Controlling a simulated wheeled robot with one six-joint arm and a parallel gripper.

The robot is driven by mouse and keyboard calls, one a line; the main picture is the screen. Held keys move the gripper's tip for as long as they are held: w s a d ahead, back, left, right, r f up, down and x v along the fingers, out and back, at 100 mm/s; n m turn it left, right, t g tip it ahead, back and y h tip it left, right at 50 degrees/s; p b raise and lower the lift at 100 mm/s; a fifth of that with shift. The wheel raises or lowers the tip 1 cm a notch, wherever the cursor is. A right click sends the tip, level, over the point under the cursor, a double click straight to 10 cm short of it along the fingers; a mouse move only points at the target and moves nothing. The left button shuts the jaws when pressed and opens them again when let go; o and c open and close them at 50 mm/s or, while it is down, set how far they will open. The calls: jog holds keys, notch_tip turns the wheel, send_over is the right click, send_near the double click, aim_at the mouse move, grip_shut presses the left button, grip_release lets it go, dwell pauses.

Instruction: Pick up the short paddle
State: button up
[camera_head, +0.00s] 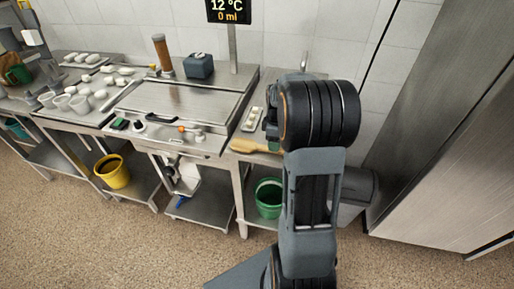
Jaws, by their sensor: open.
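A light wooden paddle (250,146) lies on the right end of the steel table, near its front edge. Its right end passes behind my arm, so its full length is hidden. My gripper (270,117) is dark and shows at the left side of my arm's end, above the right part of the table. It appears empty and apart from the paddle, which lies lower in the picture. The fingers are small and partly hidden by my wrist.
A white tray with small items (252,119) lies behind the paddle. A raised steel worktop (185,101) stands to the left, with a display (230,10) on a post behind it. Green (269,196) and yellow (113,172) buckets are below. A steel cabinet (450,130) is at right.

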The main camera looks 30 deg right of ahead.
jog(key=shift+f, duration=1.7)
jog(key=shift+c, duration=0.3)
grip_shut()
